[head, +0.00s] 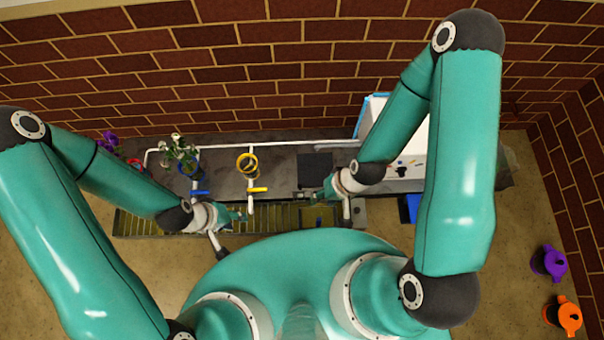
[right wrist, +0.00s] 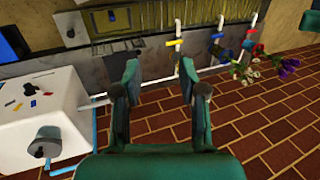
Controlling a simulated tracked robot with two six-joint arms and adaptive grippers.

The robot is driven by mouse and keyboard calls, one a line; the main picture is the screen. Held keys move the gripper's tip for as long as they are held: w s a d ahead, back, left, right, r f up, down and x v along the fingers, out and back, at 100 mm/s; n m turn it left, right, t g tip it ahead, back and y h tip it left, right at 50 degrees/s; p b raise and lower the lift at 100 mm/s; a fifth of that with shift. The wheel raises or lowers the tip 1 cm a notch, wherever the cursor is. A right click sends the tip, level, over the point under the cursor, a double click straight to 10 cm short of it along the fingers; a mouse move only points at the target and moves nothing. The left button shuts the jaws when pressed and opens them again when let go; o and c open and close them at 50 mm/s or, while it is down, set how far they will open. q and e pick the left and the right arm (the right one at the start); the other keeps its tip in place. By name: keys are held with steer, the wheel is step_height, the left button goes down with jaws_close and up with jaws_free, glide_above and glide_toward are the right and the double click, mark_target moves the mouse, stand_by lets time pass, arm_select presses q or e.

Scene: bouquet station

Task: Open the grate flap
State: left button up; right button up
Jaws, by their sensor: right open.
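The long slatted grate (head: 140,223) runs along the front of the dark counter. In the right wrist view it shows at the top (right wrist: 190,24). A framed grey-green section (right wrist: 115,20) in it looks like the flap; it seems to lie flat. My right gripper (right wrist: 160,75) is open and empty, its fingertips pointing toward the grate with a gap between. In the head view the right gripper (head: 322,192) is over the counter's front edge, near that section, partly hidden by its arm. My left gripper (head: 238,214) hovers over the grate further left; its jaws are too small to read.
Yellow-handled (head: 258,190) and blue-handled (head: 200,193) taps stand along the counter. A white box (right wrist: 40,112) with small coloured pieces is at the right end. Purple (head: 549,262) and orange (head: 566,316) cans stand on the floor.

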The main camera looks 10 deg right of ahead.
steer(key=shift+o, duration=0.7)
steer(key=shift+f, duration=0.1)
steer(key=w+d+f+m+g+y+b, duration=0.15)
steer(key=w+d+f+b, duration=0.25)
steer(key=w+f+b, duration=0.95)
steer(key=w+d+f+g+y+b, duration=0.15)
steer(key=w+d+f+b, duration=0.25)
steer(key=w+f+b, duration=0.85)
steer(key=s+d+b+x, duration=0.1)
steer(key=x, duration=0.9)
steer(key=s+d+f+b+x, duration=0.1)
steer(key=b+x, duration=0.1)
steer(key=x, duration=0.8)
steer(key=shift+d+h, duration=0.3)
steer(key=shift+f, duration=0.1)
jaws_close()
